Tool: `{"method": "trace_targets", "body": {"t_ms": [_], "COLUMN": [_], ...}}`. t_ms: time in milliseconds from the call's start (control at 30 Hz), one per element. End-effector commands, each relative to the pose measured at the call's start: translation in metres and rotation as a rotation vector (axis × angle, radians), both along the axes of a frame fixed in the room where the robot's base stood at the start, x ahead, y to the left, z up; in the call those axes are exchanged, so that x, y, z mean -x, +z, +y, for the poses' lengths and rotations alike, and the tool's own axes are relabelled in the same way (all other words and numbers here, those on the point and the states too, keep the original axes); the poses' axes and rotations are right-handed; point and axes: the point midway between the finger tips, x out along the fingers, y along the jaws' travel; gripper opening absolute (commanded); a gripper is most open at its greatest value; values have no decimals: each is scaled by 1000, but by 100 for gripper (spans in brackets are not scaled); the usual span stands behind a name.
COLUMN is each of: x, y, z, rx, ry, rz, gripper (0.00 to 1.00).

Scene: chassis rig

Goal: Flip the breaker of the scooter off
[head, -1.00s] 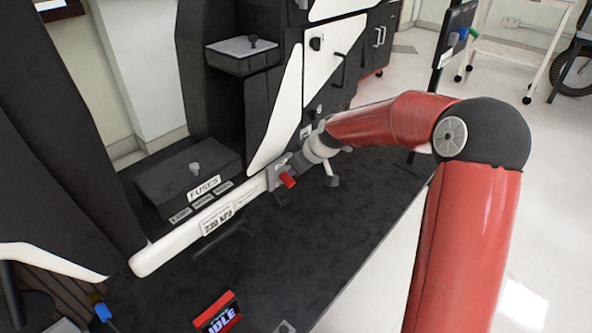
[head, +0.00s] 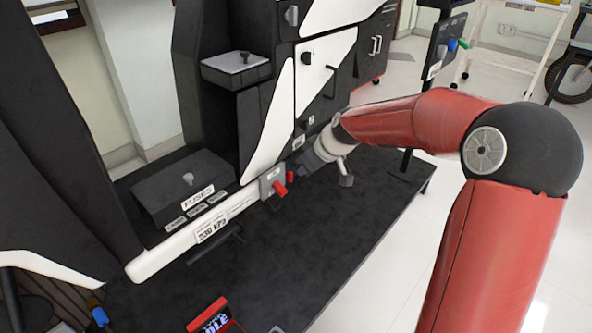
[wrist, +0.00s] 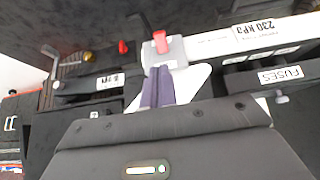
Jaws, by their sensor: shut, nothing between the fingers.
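A red lever (head: 279,189) sticks out of a small grey plate (head: 268,183) at the right end of the scooter's white lower bar; its label is too small to read, so I cannot confirm it is the breaker. It also shows in the wrist view (wrist: 160,42), just beyond my fingertips. My gripper (head: 301,172) is shut and empty, to the right of the lever. In the wrist view my closed purple-grey fingers (wrist: 157,72) point at the plate; whether they touch it I cannot tell.
A red knob (head: 290,176) sits close beside the lever. A black box marked FUSES (head: 185,185) stands left, above the white bar (head: 170,252) marked 230 kPa. A small screen (head: 214,318) stands at the front.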

Motion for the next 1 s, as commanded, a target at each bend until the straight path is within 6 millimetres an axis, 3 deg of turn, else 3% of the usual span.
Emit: {"method": "trace_targets", "body": {"t_ms": [267,833,1000], "x": [22,26,49], "y": [22,25,33], "z": [-24,-26,-24], "rx": [1,1,64], "ry": [-2,0,-34], "rz": [-1,1,31], "gripper": [0,0,0]}}
